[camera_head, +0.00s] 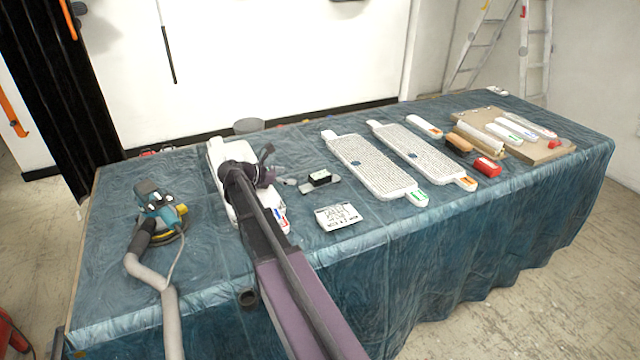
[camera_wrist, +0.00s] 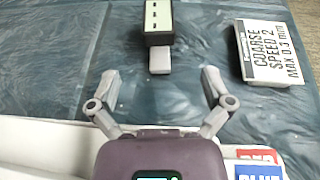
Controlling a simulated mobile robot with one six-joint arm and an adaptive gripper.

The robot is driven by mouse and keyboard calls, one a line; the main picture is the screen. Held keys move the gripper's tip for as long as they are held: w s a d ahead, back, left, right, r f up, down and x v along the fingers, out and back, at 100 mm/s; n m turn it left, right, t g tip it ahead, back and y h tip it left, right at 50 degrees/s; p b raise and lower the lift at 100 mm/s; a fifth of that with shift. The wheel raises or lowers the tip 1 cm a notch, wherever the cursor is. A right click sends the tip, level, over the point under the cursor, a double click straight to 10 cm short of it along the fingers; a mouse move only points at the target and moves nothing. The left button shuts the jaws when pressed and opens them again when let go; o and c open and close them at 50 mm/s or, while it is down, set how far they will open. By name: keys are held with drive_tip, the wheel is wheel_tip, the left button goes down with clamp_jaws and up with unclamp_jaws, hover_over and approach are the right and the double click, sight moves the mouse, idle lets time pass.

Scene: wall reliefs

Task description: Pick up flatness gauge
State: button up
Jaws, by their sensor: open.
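The likely flatness gauge (camera_head: 319,179) is a small dark block with a pale face and a grey foot, lying on the blue-covered table right of my gripper (camera_head: 266,165). In the wrist view this gauge (camera_wrist: 158,20) lies ahead at the top, cut off by the frame edge, its grey tab pointing toward me. My gripper (camera_wrist: 160,85) is open and empty in the wrist view, its two fingers spread apart. The gauge is beyond the fingertips, roughly centred between them, not touched. In the head view my arm hides part of the white board under it.
A lettered card (camera_wrist: 270,52) lies right of the gauge; it also shows in the head view (camera_head: 338,217). A white board (camera_head: 217,158) lies under my gripper. A sander (camera_head: 158,212) with hose is at left. Long textured boards (camera_head: 372,165) lie to the right.

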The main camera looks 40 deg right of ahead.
sight(321, 177)
drive_tip(key=shift+d+f, duration=0.1)
drive_tip(key=b+x, duration=0.3)
drive_tip(key=x, duration=0.4)
drive_tip(key=shift+f, duration=0.1)
drive_tip(key=shift+s+d+f, duration=0.1)
drive_tip(key=shift+d+f, duration=0.05)
drive_tip(key=shift+d, duration=0.45)
drive_tip(key=shift+b+x, duration=1.15)
drive_tip(key=shift+x, duration=1.45)
drive_tip(key=c, duration=1.1)
